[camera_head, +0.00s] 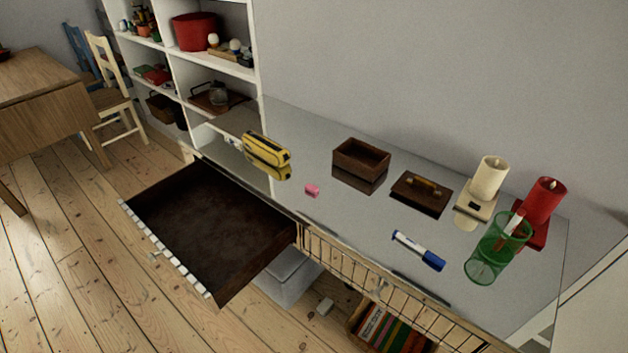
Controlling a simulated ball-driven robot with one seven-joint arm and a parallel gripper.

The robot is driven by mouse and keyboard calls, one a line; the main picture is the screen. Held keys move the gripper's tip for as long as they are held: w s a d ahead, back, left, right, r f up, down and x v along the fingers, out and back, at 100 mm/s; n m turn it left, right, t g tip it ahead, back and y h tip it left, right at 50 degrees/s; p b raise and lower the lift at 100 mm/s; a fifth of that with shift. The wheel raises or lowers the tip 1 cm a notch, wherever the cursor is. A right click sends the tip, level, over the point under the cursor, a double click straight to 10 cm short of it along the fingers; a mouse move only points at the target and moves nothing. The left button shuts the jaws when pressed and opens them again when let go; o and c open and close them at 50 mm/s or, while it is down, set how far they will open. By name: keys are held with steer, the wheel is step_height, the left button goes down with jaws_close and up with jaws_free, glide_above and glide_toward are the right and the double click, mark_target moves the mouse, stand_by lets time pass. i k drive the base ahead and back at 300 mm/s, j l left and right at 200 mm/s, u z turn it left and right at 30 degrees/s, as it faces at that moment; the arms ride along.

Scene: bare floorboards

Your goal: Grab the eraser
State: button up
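A small pink block (312,190), which looks like the eraser, lies on the grey, glossy cabinet top (350,225). It is near the front edge, just behind the open drawer's right side. Nothing touches it. My gripper is not in view.
Behind the pink block are a yellow case (267,148), an open brown box (361,157) and a brown lid-like piece with a handle (422,192). To the right are a marker (418,250), a green cup (499,240), a cream candle (491,177) and a red candle (545,200). An empty drawer (208,215) juts out in front.

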mark_target(311, 188)
steer(key=u, duration=0.65)
steer(key=i+l+u, duration=0.2)
steer(key=u, duration=0.15)
steer(key=i+l+u, duration=0.1)
steer(key=l+u, duration=0.25)
steer(key=i+l+u, duration=0.1)
steer(key=l+u, duration=0.25)
